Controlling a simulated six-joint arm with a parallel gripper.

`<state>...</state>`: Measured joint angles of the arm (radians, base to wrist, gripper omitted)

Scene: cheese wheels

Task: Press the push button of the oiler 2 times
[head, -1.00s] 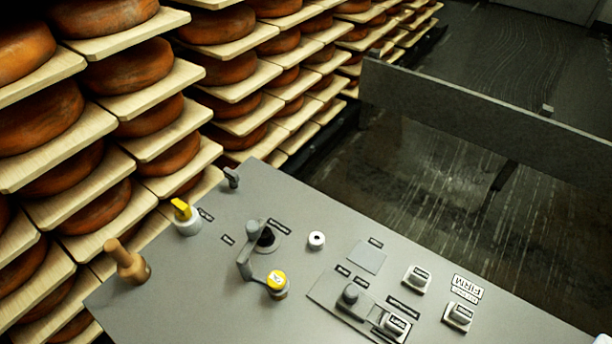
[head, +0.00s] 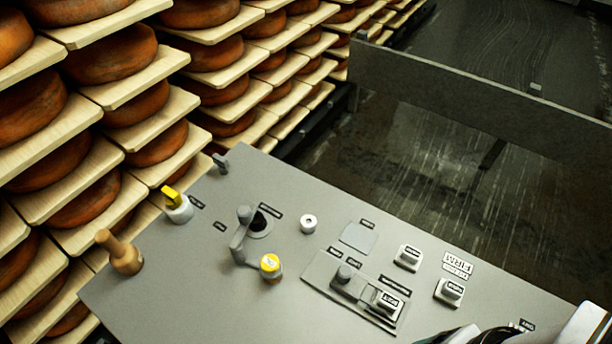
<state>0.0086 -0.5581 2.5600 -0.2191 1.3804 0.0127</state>
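A grey control panel (head: 180,290) fills the lower middle of the head view. Several controls stand on it, with labels too small to read, so I cannot tell which one is the oiler's push button. A small round white button (head: 308,224) sits near the middle. White and dark parts of my arm show at the bottom right edge. My gripper's fingers are not in view.
Shelves of cheese wheels (head: 110,58) rise behind. A grey barrier (head: 470,105) borders dark floor at right.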

